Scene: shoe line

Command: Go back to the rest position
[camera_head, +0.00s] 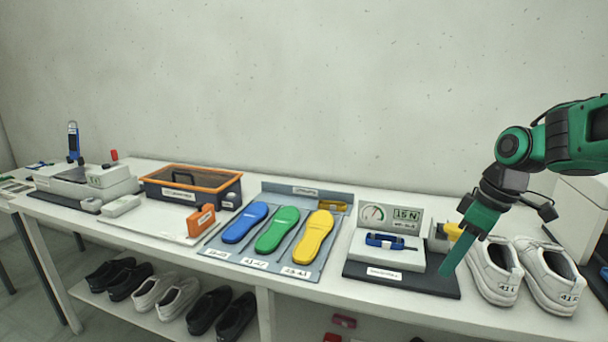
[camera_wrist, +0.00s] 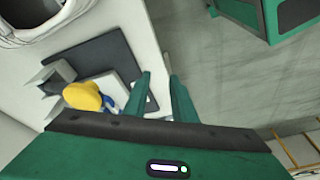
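My gripper (camera_head: 448,268) is green and points downward at the right of the bench, in front of the right end of a dark base plate (camera_head: 425,279) and beside white shoes. In the wrist view its two fingers (camera_wrist: 160,88) stand apart with nothing held between them. The base plate also shows in the wrist view (camera_wrist: 107,58), with a yellow knob (camera_wrist: 82,96) left of the fingers. The yellow knob (camera_head: 453,231) is partly hidden behind my gripper in the head view.
A blue tool (camera_head: 385,240) lies on the test stand before a gauge (camera_head: 373,212). White shoes (camera_head: 494,275) stand close right of my gripper. Blue, green and yellow insoles (camera_head: 313,238) lie on a grey tray (camera_head: 336,221). An orange-rimmed box (camera_head: 190,178) stands farther left. Space above the bench is free.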

